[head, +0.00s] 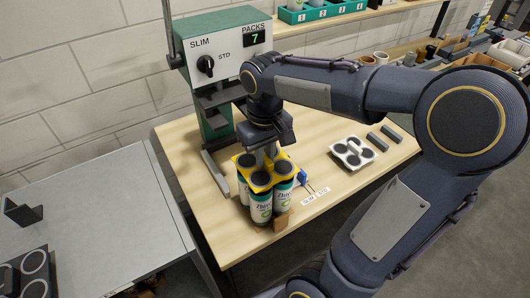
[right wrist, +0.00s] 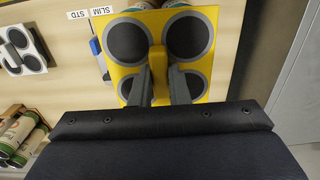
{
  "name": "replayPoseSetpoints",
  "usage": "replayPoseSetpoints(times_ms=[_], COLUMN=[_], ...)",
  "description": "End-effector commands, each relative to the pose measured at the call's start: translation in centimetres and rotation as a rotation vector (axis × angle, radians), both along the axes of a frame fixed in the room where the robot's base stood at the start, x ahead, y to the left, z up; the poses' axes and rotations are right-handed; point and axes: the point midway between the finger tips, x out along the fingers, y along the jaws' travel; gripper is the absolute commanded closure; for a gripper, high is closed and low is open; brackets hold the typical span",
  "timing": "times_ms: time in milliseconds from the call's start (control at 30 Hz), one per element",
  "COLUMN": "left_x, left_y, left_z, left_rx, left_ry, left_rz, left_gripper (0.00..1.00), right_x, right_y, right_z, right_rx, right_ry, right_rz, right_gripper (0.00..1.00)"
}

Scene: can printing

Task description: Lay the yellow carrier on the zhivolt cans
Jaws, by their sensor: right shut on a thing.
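The yellow carrier (head: 258,179) lies flat at the tops of a cluster of white and green zhivolt cans (head: 261,207) standing upright on the wooden table. In the right wrist view, the yellow carrier (right wrist: 204,54) shows several dark round areas with grey rims. My right gripper (head: 268,153) is above the cluster, its fingers (right wrist: 161,88) pointing down and shut on the carrier's middle. Whether the carrier is fully seated around the can rims I cannot tell. The back cans are partly hidden by the carrier and gripper. My left gripper is not in view.
A green and white machine (head: 222,62) reading PACKS 7 stands behind the cans. A label (head: 315,197) and a blue item (head: 302,177) are close by. A grey table (head: 95,215) is at left.

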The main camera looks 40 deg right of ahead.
Motion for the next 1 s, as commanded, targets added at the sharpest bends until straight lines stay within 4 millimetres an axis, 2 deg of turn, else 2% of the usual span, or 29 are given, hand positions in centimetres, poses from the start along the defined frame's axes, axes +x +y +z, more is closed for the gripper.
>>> replayPoseSetpoints(times_ms=[433, 767, 800, 1000], left_x=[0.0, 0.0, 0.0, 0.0], left_y=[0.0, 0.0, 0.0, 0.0], left_z=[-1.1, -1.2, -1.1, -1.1], left_rx=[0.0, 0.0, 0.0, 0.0], left_ry=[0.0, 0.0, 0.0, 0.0], left_rz=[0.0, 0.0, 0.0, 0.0], left_gripper=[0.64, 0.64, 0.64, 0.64], right_x=[0.0, 0.0, 0.0, 0.0], right_y=[0.0, 0.0, 0.0, 0.0], right_z=[-1.5, -1.6, -1.6, -1.6], right_rx=[0.0, 0.0, 0.0, 0.0], right_ry=[0.001, 0.0, 0.0, 0.0], right_rz=[0.0, 0.0, 0.0, 0.0], right_gripper=[1.0, 1.0, 0.83, 0.59])
